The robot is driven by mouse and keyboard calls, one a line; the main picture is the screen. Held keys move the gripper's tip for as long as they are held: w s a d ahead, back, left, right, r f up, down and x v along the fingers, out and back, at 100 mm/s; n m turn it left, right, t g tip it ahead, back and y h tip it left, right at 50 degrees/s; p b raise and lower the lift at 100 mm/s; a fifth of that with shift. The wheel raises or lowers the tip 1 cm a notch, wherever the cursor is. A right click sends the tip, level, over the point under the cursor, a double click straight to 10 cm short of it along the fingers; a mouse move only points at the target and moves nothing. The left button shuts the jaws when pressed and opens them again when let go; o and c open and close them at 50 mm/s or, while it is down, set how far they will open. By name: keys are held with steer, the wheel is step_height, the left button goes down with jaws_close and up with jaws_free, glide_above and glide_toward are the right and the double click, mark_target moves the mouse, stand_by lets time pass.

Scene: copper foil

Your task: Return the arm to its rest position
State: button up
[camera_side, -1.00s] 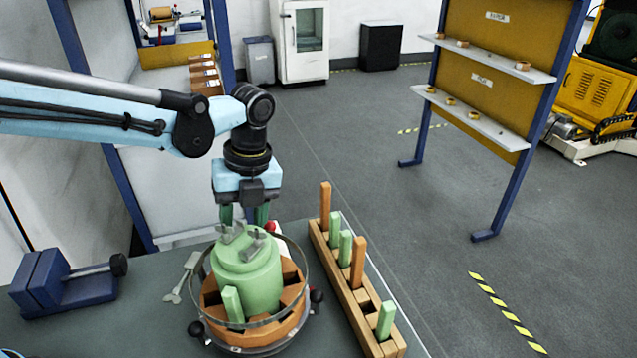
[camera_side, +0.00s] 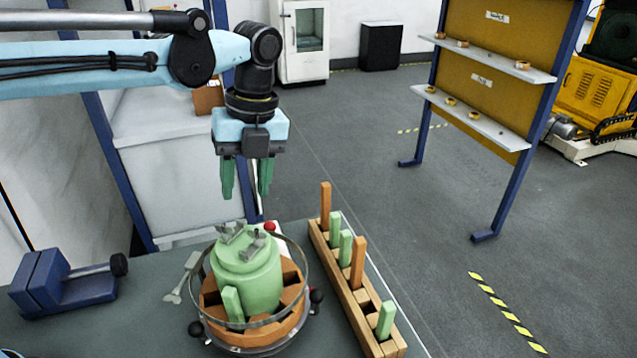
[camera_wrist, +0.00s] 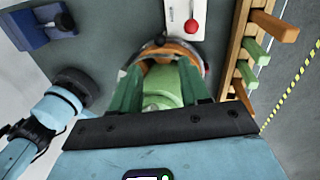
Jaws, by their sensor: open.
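My gripper (camera_side: 246,188) is open and empty. In the side view its two green fingers hang down above the green cylinder (camera_side: 245,282), clear of it. The cylinder has grey metal pieces on top and stands in a round orange holder (camera_side: 283,325) with a metal ring. A green block (camera_side: 233,303) stands in the holder's front. In the wrist view the fingers (camera_wrist: 165,88) frame the cylinder (camera_wrist: 163,82) below, with a gap between them.
A wooden rack (camera_side: 357,305) with green and orange sticks stands right of the holder. A blue vise-like block (camera_side: 65,282) is at the left. A grey flat tool (camera_side: 181,279) lies between. A red knob (camera_side: 270,226) sits behind the holder. The space above the table is open.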

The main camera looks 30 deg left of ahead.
steer(key=s+a+f+n+t, duration=0.1)
steer(key=s+a+n+t, duration=0.2)
steer(key=n, duration=0.5)
steer(key=s+a+f+n+t+h, duration=0.1)
steer(key=s+a+n+t, duration=0.2)
steer(key=a+n, duration=0.3)
steer(key=s+a+f+n+t, duration=0.1)
steer(key=s+a+n+t, duration=0.1)
steer(key=n, duration=1)
steer(key=shift+s+a+t, duration=0.4)
steer(key=shift+s+a, duration=0.45)
steer(key=shift+a, duration=0.45)
